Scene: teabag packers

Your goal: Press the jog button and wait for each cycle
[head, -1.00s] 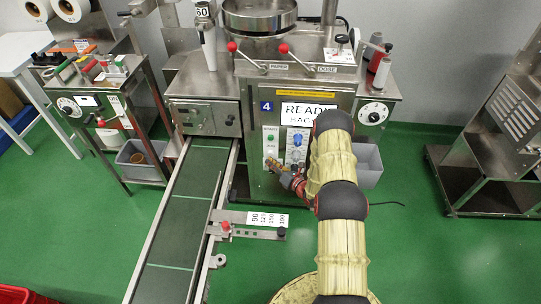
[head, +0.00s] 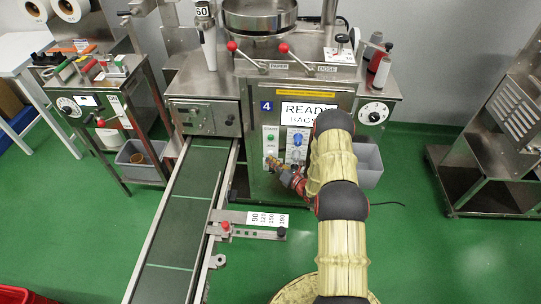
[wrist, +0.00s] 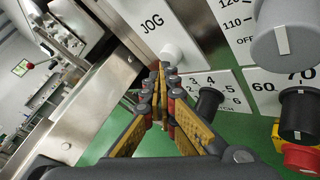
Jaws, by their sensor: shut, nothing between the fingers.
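The machine marked 4 has a display (head: 309,112) reading READY with a partly hidden line below it. In the wrist view the jog button (wrist: 183,50) is a pale round knob on a white plate labelled JOG (wrist: 152,23). My gripper (wrist: 160,70) is shut and empty, its fingertips just beside the lower left of the button in the picture. I cannot tell whether they touch it. In the head view my gripper (head: 271,161) is at the control panel, below the green START button (head: 270,137), and covers the jog area.
Near my gripper are a black knob (wrist: 209,100) with a numbered scale, a grey temperature dial (wrist: 287,40) and a red button (wrist: 301,158). The conveyor (head: 183,215) runs left of the arm, with a guide bracket (head: 248,222) jutting from it.

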